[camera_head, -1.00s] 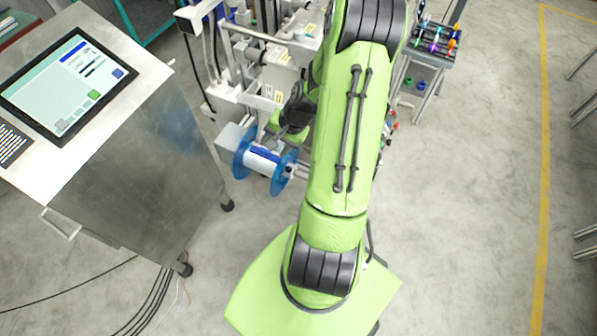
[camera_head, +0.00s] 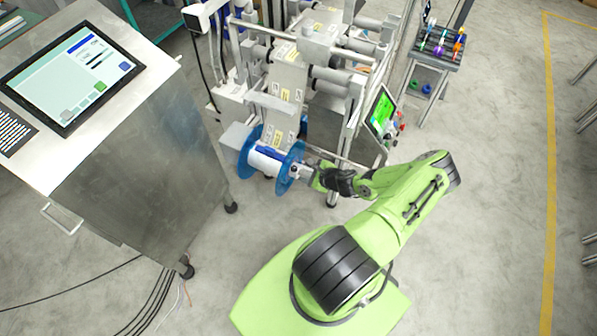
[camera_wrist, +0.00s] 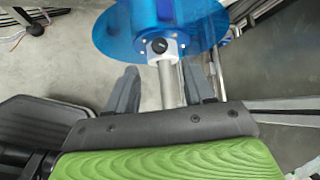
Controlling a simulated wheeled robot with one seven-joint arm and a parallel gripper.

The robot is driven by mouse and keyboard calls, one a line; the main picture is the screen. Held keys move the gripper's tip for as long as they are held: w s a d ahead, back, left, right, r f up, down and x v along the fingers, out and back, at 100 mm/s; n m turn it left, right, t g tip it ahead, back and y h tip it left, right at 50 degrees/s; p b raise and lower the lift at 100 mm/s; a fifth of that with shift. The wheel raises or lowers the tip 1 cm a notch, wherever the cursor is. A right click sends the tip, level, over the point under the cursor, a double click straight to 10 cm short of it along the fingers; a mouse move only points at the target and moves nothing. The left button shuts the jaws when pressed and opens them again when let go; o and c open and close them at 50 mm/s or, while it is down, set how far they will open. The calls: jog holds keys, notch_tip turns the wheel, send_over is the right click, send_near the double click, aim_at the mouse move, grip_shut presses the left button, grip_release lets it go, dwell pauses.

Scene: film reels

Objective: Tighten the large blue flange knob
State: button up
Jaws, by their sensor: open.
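A film reel with two large blue flanges (camera_head: 285,178) sits on the machine, left of my gripper (camera_head: 308,174) in the head view. In the wrist view the near blue flange (camera_wrist: 190,20) fills the top middle, with a light grey hub on its face. A small black knob (camera_wrist: 159,46) sits on this hub. A pale metal shaft (camera_wrist: 168,85) runs from the hub towards my gripper (camera_wrist: 163,82). My gripper is open, with one dark finger on each side of the shaft and the knob just beyond the fingertips. The right finger looks closer to the shaft.
The grey machine frame (camera_head: 300,60) rises behind the reel, with a green-lit screen (camera_head: 381,111) on its right. A metal console (camera_head: 140,150) stands at the left. A small rack (camera_head: 437,45) holds coloured items at the back right.

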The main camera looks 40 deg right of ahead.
aim_at(295, 169)
jog(key=b+x, duration=0.1)
jog(key=x, duration=0.6)
jog(key=shift+b, duration=0.3)
jog(key=shift+c, duration=0.5)
